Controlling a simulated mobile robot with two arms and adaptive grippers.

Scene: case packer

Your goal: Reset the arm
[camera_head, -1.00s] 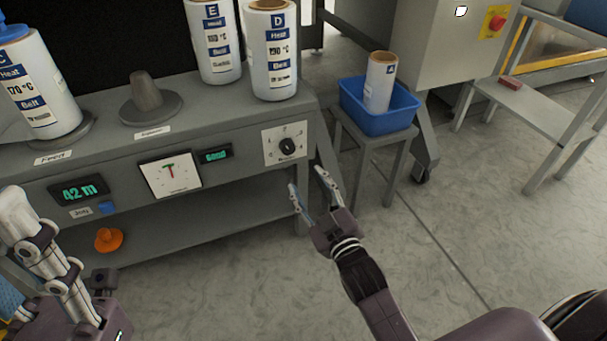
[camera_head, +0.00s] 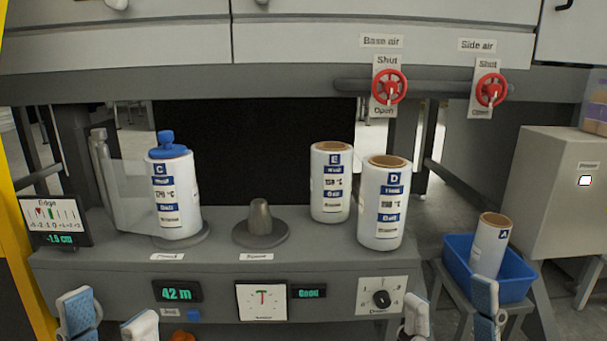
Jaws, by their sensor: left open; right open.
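My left gripper (camera_head: 109,320) shows at the bottom left of the head view. Only its two pale, blue-patterned fingers show, pointing up and well apart; it is open and empty. My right gripper (camera_head: 450,313) shows at the bottom right, also with two upright fingers spread apart and nothing between them. Both stand in front of the grey bench (camera_head: 330,265). The right one is below and right of the dial (camera_head: 381,299), in front of the blue bin's stool. The arms behind both grippers are out of frame.
Roll C (camera_head: 176,205) with a blue cap stands on the left spindle; the spool post (camera_head: 261,222) is bare. Rolls E (camera_head: 331,185) and D (camera_head: 384,208) stand on the bench. Roll A (camera_head: 490,247) leans in a blue bin (camera_head: 520,280). Two red valves (camera_head: 389,87) (camera_head: 491,90) are above.

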